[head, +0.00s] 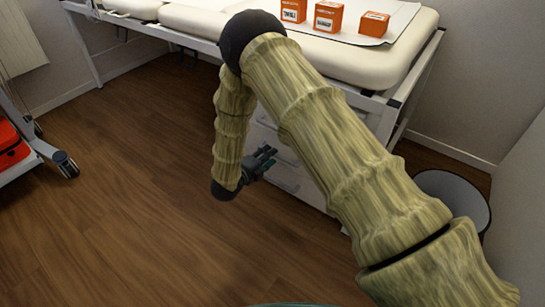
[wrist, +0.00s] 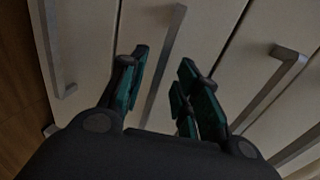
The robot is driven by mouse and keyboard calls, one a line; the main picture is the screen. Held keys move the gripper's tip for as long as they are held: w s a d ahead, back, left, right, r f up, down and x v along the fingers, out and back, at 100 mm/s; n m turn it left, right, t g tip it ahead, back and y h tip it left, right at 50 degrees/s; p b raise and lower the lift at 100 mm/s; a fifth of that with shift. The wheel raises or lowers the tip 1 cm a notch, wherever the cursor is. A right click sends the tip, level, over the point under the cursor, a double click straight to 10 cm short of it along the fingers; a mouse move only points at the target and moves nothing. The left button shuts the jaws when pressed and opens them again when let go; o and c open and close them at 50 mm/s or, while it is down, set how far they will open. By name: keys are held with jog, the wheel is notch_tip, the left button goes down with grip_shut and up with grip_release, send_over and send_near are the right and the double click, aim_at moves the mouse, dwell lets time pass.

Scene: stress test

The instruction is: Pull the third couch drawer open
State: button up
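The white couch drawers (head: 292,185) stand under the padded couch, partly hidden behind my arm in the head view. In the wrist view, the drawer fronts (wrist: 222,22) appear turned, with grey bar handles. One handle (wrist: 172,40) lies in line with the gap between my fingers. Another handle (wrist: 52,50) is to the left and another (wrist: 272,88) to the right. My gripper (wrist: 163,62) is open, its green-padded fingers apart. In the head view my gripper (head: 264,161) is close in front of the drawers. Contact with a handle and which drawer is third cannot be told. The drawers look shut.
The cream couch top (head: 365,62) carries several orange boxes (head: 328,16) on a white sheet. A round bin (head: 455,195) stands at the right by the wall. A wheeled cart with a red item (head: 10,140) is at the left. The wooden floor (head: 120,190) between is clear.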

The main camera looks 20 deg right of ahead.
jog(key=shift+b+x, duration=0.45)
jog(key=shift+x, duration=1.15)
jog(key=shift+c, duration=0.5)
grip_shut()
